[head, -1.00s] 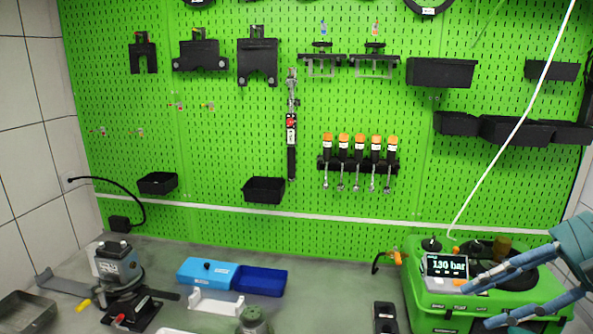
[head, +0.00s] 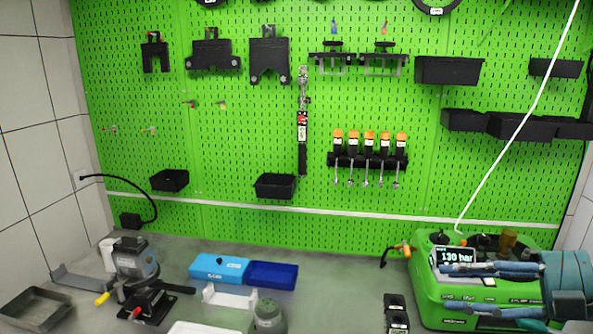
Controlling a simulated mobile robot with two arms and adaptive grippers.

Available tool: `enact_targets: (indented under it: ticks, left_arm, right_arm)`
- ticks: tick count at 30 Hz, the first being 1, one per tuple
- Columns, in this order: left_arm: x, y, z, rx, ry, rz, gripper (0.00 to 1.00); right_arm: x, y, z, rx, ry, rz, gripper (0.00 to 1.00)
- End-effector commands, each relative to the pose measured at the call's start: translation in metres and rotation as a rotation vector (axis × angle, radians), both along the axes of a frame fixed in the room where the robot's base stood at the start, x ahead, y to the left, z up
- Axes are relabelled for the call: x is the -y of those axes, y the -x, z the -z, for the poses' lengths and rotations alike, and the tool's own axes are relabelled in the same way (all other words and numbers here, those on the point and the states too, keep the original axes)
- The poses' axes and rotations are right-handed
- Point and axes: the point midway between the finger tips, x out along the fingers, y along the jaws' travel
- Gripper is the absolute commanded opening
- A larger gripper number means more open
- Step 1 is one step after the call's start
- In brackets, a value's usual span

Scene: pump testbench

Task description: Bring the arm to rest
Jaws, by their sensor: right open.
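My right gripper (head: 478,291) comes in from the right edge in the head view. Its two blue fingers are spread wide, one above the other, with nothing between them. It is in front of the green pump unit (head: 430,290), whose display (head: 457,256) reads 130 bar. The upper finger overlaps the lower edge of the display in the picture. I cannot tell whether the fingers touch the unit. My left gripper is not in view.
A dark pump device (head: 135,268) stands at the left of the grey bench. A blue case (head: 218,267) with an open dark blue part (head: 272,275) lies mid-bench. A grey metal tray (head: 35,310) is at the far left. A white hose (head: 510,140) hangs above the unit.

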Motion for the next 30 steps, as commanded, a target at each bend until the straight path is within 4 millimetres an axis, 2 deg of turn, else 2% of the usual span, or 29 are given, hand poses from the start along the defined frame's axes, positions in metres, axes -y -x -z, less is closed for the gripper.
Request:
enact_targets:
  ticks: [5,8,11,14,17,18,21,24,26,30]
  left_arm:
    - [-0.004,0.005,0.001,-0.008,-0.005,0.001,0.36]
    - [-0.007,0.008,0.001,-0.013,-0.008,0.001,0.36]
    - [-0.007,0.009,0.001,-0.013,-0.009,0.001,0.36]
    - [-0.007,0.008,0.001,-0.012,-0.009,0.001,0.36]
    - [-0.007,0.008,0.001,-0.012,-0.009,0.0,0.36]
    - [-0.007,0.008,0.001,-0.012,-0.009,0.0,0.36]
    - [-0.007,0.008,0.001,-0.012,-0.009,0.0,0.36]
    - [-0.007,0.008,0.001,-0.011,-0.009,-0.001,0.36]
    - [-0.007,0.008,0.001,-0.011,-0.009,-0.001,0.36]
    - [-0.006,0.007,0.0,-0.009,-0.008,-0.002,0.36]
  right_arm:
    - [0.005,-0.022,0.011,0.106,-0.178,0.18,0.47]
    - [0.02,-0.036,0.024,0.163,-0.289,0.358,0.47]
    - [0.043,-0.043,0.049,0.181,-0.375,0.57,0.47]
    - [0.066,-0.04,0.086,0.151,-0.425,0.794,0.47]
    - [0.083,-0.024,0.134,0.068,-0.44,1.01,0.47]
    - [0.086,-0.015,0.156,0.02,-0.436,1.091,0.47]
    - [0.086,0.015,0.208,-0.117,-0.404,1.258,0.47]
    - [0.072,0.051,0.256,-0.28,-0.357,1.379,0.47]
    - [0.059,0.074,0.28,-0.383,-0.324,1.43,0.47]
    - [0.02,0.128,0.323,-0.616,-0.238,1.489,0.47]
